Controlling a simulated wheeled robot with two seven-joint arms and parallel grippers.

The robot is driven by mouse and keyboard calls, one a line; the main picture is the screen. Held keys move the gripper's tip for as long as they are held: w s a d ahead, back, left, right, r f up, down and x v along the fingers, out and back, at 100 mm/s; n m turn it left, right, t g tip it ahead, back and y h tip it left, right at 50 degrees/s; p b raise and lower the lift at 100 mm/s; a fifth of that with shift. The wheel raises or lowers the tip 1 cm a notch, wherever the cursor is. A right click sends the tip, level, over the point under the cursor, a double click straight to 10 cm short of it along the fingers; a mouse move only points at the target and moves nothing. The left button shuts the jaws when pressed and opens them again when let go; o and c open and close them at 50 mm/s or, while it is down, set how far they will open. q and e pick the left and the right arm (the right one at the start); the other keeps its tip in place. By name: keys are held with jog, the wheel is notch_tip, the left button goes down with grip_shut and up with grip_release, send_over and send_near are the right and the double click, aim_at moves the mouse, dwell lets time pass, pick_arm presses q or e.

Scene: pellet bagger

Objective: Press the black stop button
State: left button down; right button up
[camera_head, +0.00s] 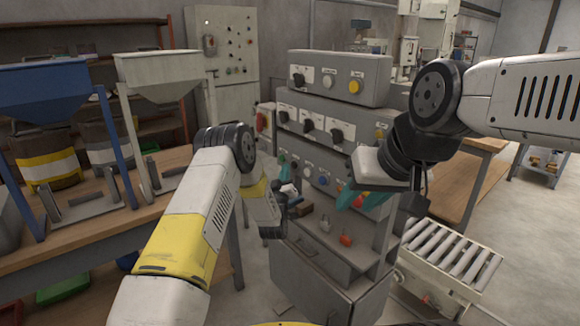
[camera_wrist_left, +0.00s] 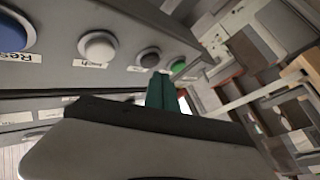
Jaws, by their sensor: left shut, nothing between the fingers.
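The black button (camera_wrist_left: 149,57) is on the grey panel in the left wrist view, between a white button (camera_wrist_left: 97,47) and a green button (camera_wrist_left: 178,66). My left gripper (camera_wrist_left: 161,82) is shut and empty, its teal fingertips close to the black button. Whether they touch it I cannot tell. In the head view my left gripper (camera_head: 285,172) is at the left end of the lower button row, where the black button is too small to make out clearly. My right gripper (camera_head: 360,198) has its teal fingers apart, in front of the panel's right side.
A blue button (camera_wrist_left: 12,34) labelled Reset is further along the row. Black rotary switches (camera_head: 311,126) are on the panel tier above. A workbench with a blue hopper (camera_head: 50,90) stands at the left. A roller conveyor (camera_head: 450,255) is at the lower right.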

dwell(0.7)
pick_arm(q)
jog(key=shift+w+d, duration=0.25)
jog(key=shift+d, duration=0.1)
jog(key=shift+w+d, duration=0.2)
jog(key=shift+d, duration=0.05)
dwell(0.5)
jog(key=shift+a, duration=0.1)
jog(key=shift+s+a, duration=0.45)
jog(key=shift+a, duration=0.05)
jog(key=s+a, duration=0.3)
jog(key=a, duration=0.2)
jog(key=shift+s, duration=0.25)
jog(key=shift+r, duration=0.1)
dwell(0.3)
